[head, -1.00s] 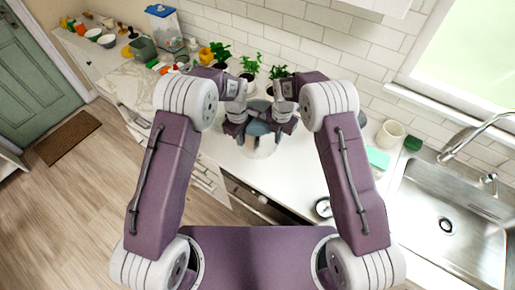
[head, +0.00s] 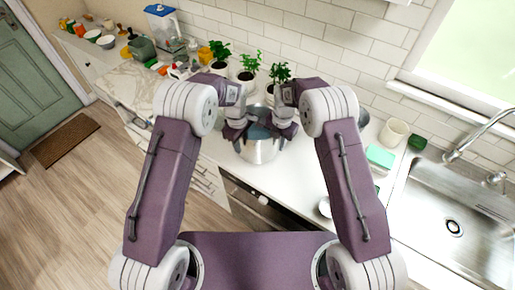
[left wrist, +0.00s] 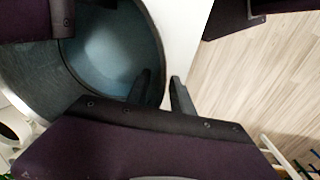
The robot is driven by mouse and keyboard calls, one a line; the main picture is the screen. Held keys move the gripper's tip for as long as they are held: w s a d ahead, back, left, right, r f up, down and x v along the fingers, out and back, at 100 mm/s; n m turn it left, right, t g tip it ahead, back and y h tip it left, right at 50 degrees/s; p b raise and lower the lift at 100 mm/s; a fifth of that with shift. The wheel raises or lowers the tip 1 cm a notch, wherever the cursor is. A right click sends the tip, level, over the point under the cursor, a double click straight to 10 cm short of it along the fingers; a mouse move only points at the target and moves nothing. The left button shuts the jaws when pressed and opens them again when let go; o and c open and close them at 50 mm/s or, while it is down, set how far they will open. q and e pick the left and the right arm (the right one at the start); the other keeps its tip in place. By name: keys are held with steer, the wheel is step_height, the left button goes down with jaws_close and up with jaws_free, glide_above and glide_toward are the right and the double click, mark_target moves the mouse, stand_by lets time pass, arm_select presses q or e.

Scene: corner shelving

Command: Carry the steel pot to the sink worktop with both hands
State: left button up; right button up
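The steel pot (head: 261,152) is at the middle of the head view, upright over the front part of the white worktop. Its blue-grey inside fills much of the left wrist view (left wrist: 105,60). My left gripper (head: 240,130) is at the pot's left side; in the left wrist view its two fingers (left wrist: 160,88) stand close together on either side of the rim, shut on it. My right gripper (head: 285,128) is at the pot's right side, shut on it as far as I can see; its fingertips are mostly hidden. The sink worktop (head: 385,185) lies to the right.
The sink (head: 440,215) with its faucet (head: 480,130) is at the right. A cream mug (head: 393,132), a teal sponge (head: 380,157) and a dark green item (head: 417,142) stand left of it. Potted plants (head: 248,68) line the wall behind the pot. Open floor (head: 80,210) lies at left.

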arm_select(q)
steer(key=shift+w+r, duration=0.1)
steer(key=shift+r, duration=0.1)
arm_select(e)
steer(key=shift+w, duration=0.1)
steer(key=shift+a, duration=0.1)
arm_select(q)
step_height(320, 180, up, 12)
steer(key=shift+s+f, duration=0.2)
steer(key=shift+s, duration=0.1)
arm_select(e)
step_height(320, 180, up, 12)
steer(key=shift+d, duration=0.2)
arm_select(q)
steer(key=shift+a, duration=0.1)
